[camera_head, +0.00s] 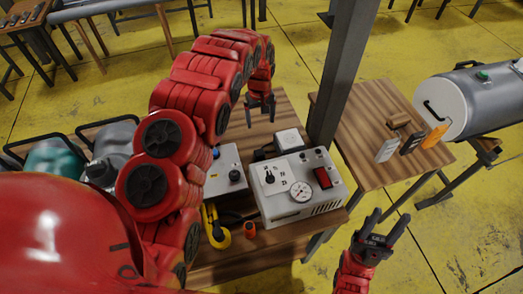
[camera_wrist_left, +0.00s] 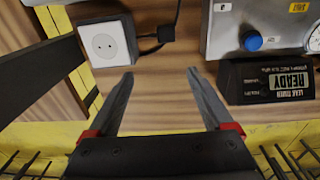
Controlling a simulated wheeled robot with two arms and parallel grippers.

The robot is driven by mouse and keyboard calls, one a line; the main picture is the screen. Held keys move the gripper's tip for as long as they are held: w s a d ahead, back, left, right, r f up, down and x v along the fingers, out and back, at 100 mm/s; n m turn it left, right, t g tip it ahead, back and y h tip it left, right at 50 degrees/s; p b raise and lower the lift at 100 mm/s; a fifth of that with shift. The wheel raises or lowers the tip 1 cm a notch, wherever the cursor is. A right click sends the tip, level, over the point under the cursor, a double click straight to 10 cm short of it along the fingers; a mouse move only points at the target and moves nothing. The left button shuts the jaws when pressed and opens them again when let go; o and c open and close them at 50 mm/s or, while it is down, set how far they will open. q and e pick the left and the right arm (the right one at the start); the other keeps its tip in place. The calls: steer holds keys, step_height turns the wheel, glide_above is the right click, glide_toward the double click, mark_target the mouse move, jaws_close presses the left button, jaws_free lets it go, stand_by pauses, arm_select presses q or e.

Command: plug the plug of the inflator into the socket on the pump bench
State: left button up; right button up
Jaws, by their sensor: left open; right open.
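The socket (camera_wrist_left: 105,46) is a white faceplate with two holes on a grey box. It shows in the head view as a pale box (camera_head: 287,139) behind the gauge unit. A black plug (camera_wrist_left: 150,44) with a dark cable lies on the wooden bench (camera_wrist_left: 155,88) right beside the socket box, apparently not in its holes. The grey gauge unit (camera_head: 297,207), possibly the inflator, stands in front of the socket box. My left gripper (camera_head: 261,117) is open and empty above the bench's far side; its fingers (camera_wrist_left: 160,85) point toward the plug area. My right gripper (camera_head: 387,220) is open and empty, right of the bench.
A grey box with a blue knob (camera_wrist_left: 252,41) and a black READY box (camera_wrist_left: 265,82) sit near my left fingers. A post (camera_head: 341,75) rises beside the bench. A side table (camera_head: 373,170) holds small boxes.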

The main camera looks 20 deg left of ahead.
arm_select(q)
steer(key=shift+s+a+r+g, duration=0.1)
steer(key=shift+s+r+g, duration=0.25)
steer(key=shift+s, duration=0.25)
steer(key=b, duration=0.8)
glide_above(259, 150)
step_height(259, 150, down, 8)
step_height(259, 150, down, 3)
steer(key=shift+f+p, duration=0.15)
steer(key=shift+p, duration=0.5)
steer(key=shift+f, duration=0.35)
steer(key=shift+f, duration=0.15)
